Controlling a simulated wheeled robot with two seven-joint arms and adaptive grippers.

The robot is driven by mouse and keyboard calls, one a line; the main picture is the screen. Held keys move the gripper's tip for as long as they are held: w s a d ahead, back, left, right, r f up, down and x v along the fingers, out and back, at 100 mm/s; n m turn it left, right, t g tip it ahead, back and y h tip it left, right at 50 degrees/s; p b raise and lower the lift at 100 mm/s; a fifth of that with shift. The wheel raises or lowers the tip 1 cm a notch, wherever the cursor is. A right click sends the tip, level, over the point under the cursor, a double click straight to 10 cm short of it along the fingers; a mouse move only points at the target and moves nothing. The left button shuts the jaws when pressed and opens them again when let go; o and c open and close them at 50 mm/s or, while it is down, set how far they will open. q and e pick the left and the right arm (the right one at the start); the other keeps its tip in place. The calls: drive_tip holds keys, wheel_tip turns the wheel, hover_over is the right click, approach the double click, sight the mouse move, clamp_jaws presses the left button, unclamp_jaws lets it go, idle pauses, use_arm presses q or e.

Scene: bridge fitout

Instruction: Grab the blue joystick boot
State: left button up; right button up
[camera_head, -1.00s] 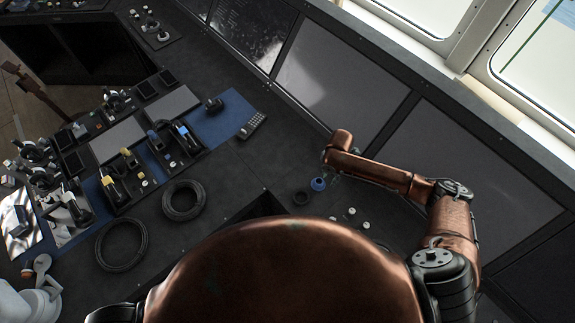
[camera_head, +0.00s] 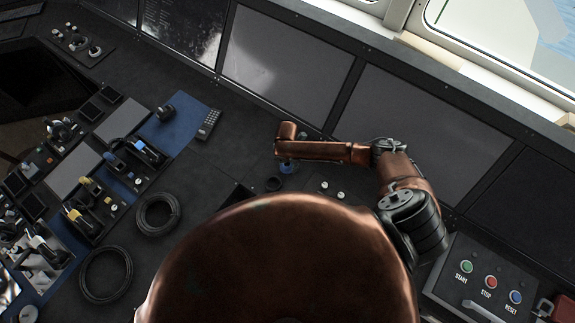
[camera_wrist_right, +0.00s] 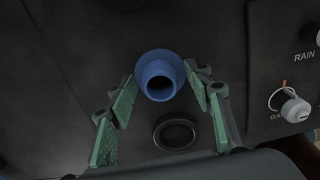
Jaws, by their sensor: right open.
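The blue joystick boot (camera_head: 288,168) stands on the dark console, partly covered by my right forearm in the head view. In the right wrist view the boot (camera_wrist_right: 160,77) is a blue flared ring with a dark round opening, seen from above. My right gripper (camera_wrist_right: 161,92) is open, with green-padded fingers on either side of the boot; I cannot tell whether they touch it. In the head view my right gripper is mostly hidden beneath the copper arm. My left gripper is not in view.
A dark ring (camera_wrist_right: 175,133) lies beside the boot, close to the right gripper's fingers. Knobs (camera_wrist_right: 295,109) stand to the right. Cable coils (camera_head: 158,213) and lever panels (camera_head: 90,190) are at left. A START/STOP/RESET panel (camera_head: 487,283) is at lower right. Sloping screens (camera_head: 410,130) line the back.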

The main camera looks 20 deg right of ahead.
drive_tip(key=c, duration=1.2)
drive_tip(key=shift+c, duration=0.2)
